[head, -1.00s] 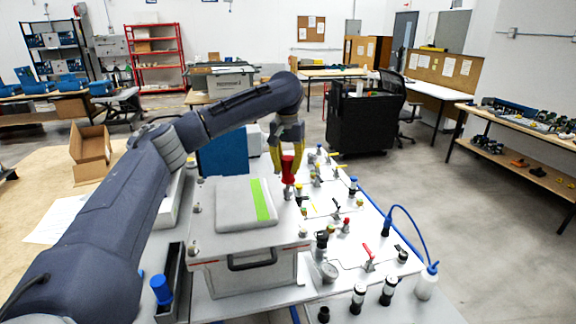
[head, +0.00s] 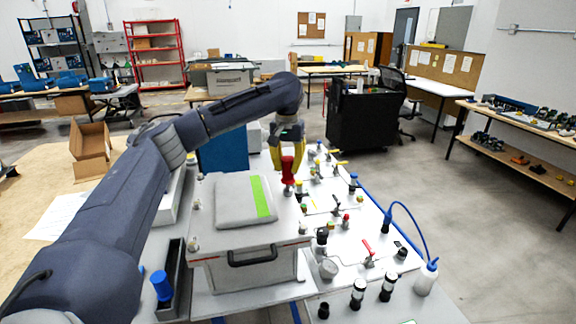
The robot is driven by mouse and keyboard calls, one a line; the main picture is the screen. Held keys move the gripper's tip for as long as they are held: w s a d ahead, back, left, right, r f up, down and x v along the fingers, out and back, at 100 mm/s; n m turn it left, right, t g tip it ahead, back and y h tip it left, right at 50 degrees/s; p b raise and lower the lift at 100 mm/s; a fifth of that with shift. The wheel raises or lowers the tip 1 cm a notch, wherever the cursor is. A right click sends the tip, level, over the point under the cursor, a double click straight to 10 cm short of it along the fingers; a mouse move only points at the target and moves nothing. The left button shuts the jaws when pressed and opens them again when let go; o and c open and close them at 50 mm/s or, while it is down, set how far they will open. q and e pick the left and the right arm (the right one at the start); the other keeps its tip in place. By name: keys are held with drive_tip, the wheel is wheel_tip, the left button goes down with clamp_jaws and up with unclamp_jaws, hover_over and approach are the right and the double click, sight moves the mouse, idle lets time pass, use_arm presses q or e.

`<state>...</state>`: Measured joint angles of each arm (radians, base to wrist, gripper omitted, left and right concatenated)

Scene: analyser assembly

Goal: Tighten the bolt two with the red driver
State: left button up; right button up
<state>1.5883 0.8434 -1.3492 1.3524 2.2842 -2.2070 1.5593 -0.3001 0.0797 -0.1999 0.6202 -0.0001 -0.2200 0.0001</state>
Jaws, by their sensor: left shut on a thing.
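The red driver (head: 288,170) stands upright in the head view, near the back right corner of the grey analyser box (head: 247,276). My left gripper (head: 288,160) is shut on the driver from above, with yellow fingers on either side of it. The driver's tip is over a small bolt at that corner of the box lid; whether it is fully seated cannot be told. Another bolt (head: 196,204) stands at the lid's back left, and more show at the front corners (head: 193,245). My right gripper is not in view.
A grey pad with a green stripe (head: 232,203) lies on the lid. To the right is a white panel (head: 345,235) with several valves and fittings. A black tray with a blue-handled tool (head: 161,285) is at the front left.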

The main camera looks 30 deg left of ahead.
use_arm(q)
clamp_jaws()
drive_tip(key=m, duration=1.3)
drive_tip(key=shift+m+h, duration=0.3)
drive_tip(key=shift+m, duration=0.1)
drive_tip(key=m, duration=0.4)
drive_tip(key=shift+g, duration=0.3)
drive_tip(key=o, duration=0.8)
unclamp_jaws()
drive_tip(key=shift+m, duration=0.3)
drive_tip(key=shift+o, duration=0.2)
